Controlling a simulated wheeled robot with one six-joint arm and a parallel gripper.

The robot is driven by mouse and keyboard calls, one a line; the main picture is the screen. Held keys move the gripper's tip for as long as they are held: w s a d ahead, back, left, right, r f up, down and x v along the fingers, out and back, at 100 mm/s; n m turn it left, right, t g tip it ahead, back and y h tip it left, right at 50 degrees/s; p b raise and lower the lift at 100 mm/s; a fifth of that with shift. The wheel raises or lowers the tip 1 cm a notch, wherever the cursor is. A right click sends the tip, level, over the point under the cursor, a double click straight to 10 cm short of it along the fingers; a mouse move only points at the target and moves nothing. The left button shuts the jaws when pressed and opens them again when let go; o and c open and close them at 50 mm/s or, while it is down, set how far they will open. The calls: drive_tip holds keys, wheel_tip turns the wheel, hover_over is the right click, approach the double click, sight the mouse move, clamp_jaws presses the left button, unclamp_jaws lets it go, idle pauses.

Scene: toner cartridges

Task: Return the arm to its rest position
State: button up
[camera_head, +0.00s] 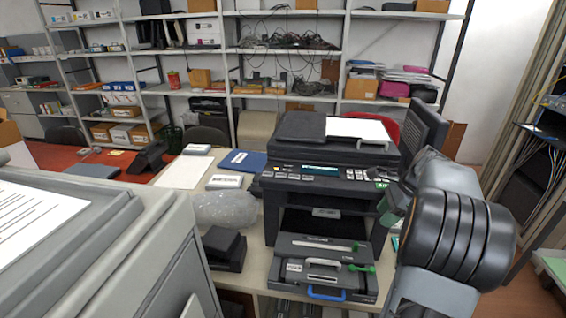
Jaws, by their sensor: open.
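My arm (455,230) stands folded at the right side of the head view, its thick dark ringed joint nearest the camera. Its upper part leans left, close in front of the printer's right side. A small grey-green part of it shows at the left edge of the arm. The fingers of my gripper cannot be made out; the arm's own links hide that end. No held object shows.
A black printer (318,150) stands on the table with its front drawer (318,282) pulled out, showing green tabs and a blue handle. A clear bag (226,208) and a black box (224,250) lie left of it. A large grey machine (150,265) fills the lower left. Shelves line the back.

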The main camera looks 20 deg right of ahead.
drive_tip(key=s+a+r+n+h, duration=0.2)
drive_tip(key=a+n, duration=0.8)
drive_tip(key=a, duration=0.5)
drive_tip(key=s+a+f+n+t+h, duration=0.2)
drive_tip(key=s+a+f+n, duration=0.1)
drive_tip(key=s+a+n, duration=0.5)
drive_tip(key=a+n, duration=0.3)
drive_tip(key=n, duration=0.2)
